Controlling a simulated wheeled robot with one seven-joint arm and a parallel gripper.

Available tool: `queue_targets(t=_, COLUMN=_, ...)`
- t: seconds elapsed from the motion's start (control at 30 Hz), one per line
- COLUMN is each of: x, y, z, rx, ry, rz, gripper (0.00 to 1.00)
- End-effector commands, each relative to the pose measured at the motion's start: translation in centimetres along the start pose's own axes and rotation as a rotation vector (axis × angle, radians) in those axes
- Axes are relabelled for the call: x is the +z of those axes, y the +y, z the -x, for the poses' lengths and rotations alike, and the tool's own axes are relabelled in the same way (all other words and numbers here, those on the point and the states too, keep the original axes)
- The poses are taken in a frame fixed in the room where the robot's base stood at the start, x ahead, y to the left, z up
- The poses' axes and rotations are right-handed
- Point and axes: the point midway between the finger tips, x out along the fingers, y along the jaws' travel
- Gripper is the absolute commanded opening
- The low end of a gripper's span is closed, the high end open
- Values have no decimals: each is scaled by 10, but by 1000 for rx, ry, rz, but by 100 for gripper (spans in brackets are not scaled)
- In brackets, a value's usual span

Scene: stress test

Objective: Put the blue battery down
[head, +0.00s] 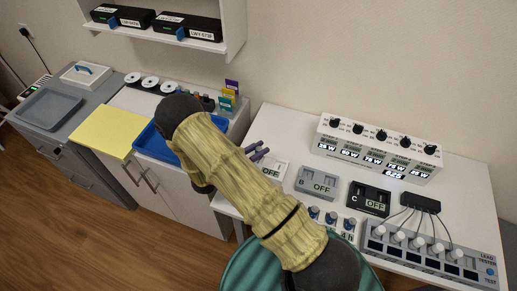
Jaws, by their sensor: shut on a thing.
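My gripper (259,152) shows only as small grey-purple fingertips past the right side of my arm, over the left part of the white bench (262,119). The rest of it is hidden behind my yellow-sleeved arm. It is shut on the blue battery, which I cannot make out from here. I cannot tell whether the battery touches the bench. Several blue-and-grey cylinders (331,217) stand upright in a holder near the bench's front edge.
Boxes marked OFF (317,183), a lead tester (432,252) and a dial unit (376,148) crowd the bench. A blue tray (153,143) and yellow sheet (107,125) lie on the left cabinet. A green round stool (245,272) stands in front.

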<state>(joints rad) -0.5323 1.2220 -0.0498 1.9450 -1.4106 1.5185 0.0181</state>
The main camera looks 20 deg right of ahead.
Motion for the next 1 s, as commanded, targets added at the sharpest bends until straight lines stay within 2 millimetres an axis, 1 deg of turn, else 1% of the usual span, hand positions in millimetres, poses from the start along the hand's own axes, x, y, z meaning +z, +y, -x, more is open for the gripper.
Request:
queue_targets(t=0.3, x=-9, y=0, z=0, rx=0, ry=1, rz=0, gripper=0)
queue_targets(t=0.4, x=-8, y=0, z=0, rx=0, ry=1, rz=0, gripper=0)
queue_targets(t=0.43, x=-8, y=0, z=0, rx=0, ry=1, rz=0, gripper=27)
queue_targets(t=0.5, x=-8, y=0, z=0, rx=0, ry=1, rz=0, gripper=41)
queue_targets(t=0.53, x=-8, y=0, z=0, rx=0, ry=1, rz=0, gripper=43)
queue_targets(t=0.83, x=-6, y=0, z=0, rx=0, ry=1, rz=0, gripper=43)
queue_targets(t=1.0, x=6, y=0, z=0, rx=1, ry=0, rz=-1, gripper=43)
